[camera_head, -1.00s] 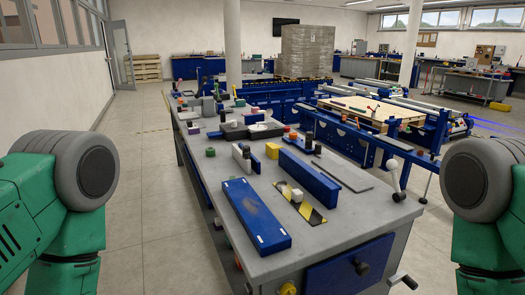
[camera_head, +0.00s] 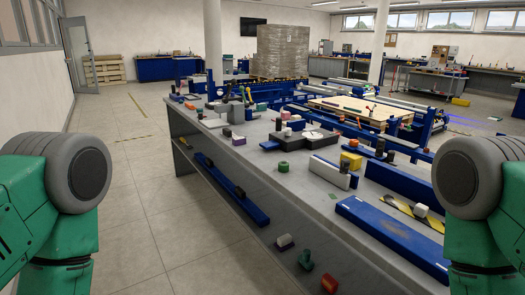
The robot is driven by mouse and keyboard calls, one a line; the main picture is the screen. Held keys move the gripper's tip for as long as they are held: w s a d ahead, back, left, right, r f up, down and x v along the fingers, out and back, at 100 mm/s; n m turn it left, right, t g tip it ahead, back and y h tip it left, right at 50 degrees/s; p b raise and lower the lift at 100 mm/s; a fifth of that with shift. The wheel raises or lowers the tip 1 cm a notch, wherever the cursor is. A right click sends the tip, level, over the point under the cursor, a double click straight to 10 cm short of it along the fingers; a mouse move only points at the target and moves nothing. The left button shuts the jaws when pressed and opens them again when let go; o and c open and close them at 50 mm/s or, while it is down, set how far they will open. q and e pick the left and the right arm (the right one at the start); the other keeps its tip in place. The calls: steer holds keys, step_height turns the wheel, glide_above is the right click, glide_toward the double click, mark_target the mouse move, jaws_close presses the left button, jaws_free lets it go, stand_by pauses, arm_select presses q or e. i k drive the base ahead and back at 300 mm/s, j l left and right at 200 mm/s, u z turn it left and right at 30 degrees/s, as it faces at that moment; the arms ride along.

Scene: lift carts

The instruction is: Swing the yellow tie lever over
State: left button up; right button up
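I cannot make out the yellow tie lever for certain. A small upright yellow piece (camera_head: 249,94) shows among tools at the far end of the grey workbench (camera_head: 300,172), too small to identify. A thin lever with a red tip (camera_head: 373,108) stands by the pale wooden panel (camera_head: 350,109) on the blue frame behind the bench. My green arms come in at the left and right edges of the head view, beside the bench. Neither gripper shows, so their state is hidden.
On the bench lie a blue bar (camera_head: 392,236), a yellow block (camera_head: 350,161), a green cylinder (camera_head: 283,166) and a dark flat fixture (camera_head: 312,136). A lower shelf holds a long blue bar (camera_head: 234,190). The floor (camera_head: 125,180) left of the bench is clear. A wrapped pallet load (camera_head: 282,50) stands behind.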

mark_target(252, 103)
steer(key=i+j+z, duration=0.1)
steer(key=i+j, duration=0.45)
steer(key=i+j+z, duration=0.1)
steer(key=i+j, duration=0.4)
steer(key=j, duration=0.15)
steer(key=i+j+z, duration=0.1)
steer(key=i+j, duration=0.4)
steer(key=j, duration=0.2)
steer(key=i+j, duration=0.7)
steer(key=i, duration=0.25)
